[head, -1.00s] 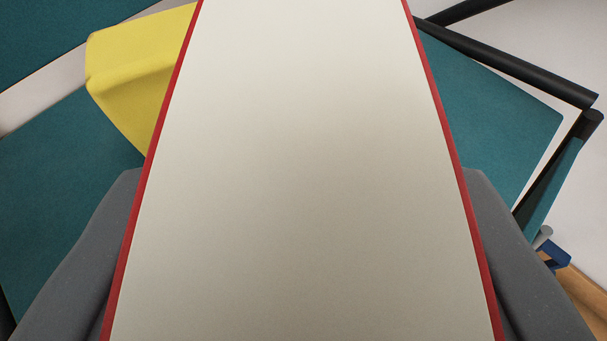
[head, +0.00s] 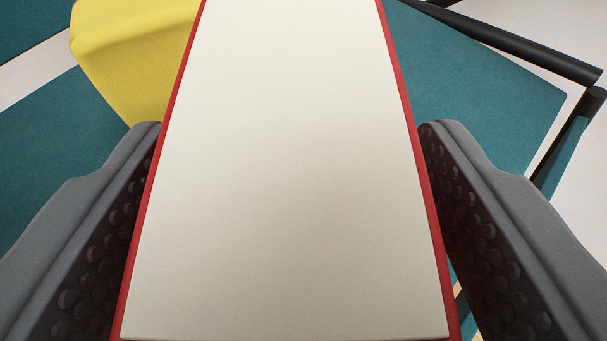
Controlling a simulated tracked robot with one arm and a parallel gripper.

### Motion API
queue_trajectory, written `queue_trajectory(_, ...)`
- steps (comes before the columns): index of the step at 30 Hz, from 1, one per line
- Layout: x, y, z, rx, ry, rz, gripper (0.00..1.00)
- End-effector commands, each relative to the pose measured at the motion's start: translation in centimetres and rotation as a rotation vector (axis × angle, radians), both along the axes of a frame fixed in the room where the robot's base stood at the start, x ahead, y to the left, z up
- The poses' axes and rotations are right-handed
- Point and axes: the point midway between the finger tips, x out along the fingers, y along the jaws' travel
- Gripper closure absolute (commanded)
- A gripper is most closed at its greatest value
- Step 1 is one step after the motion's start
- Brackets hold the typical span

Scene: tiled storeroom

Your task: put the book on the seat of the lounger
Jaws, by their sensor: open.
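The book (head: 285,190) shows its cream page edge between two red cover edges and fills the middle of the head view. My gripper (head: 290,130) is open, with one grey finger on each side of the book. A gap shows between the right finger and the red cover; the left finger is very close to the cover or touching it. The teal lounger seat (head: 485,85) shows behind and below the book, on both sides. Whether the book rests on the seat is hidden by the book itself.
A yellow cushion-like thing (head: 125,50) lies on the teal fabric at the upper left, close to the book's left edge. A black frame bar (head: 520,40) runs along the upper right, with pale floor (head: 585,170) beyond it.

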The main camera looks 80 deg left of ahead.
Motion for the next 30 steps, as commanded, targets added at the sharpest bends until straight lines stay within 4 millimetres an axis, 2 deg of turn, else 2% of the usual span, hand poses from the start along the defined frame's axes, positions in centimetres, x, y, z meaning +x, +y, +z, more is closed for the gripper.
queue_trajectory(9, -1.1, -5.3, 2.6, 0.001, 0.0, -0.003, 0.37)
queue_trajectory(15, -1.8, -7.9, 3.6, 0.0, -0.002, -0.001, 0.37)
queue_trajectory(21, -2.1, -9.1, 4.0, 0.0, -0.001, 0.0, 0.37)
queue_trajectory(30, -2.2, -9.3, 4.1, 0.0, -0.002, 0.001, 0.37)
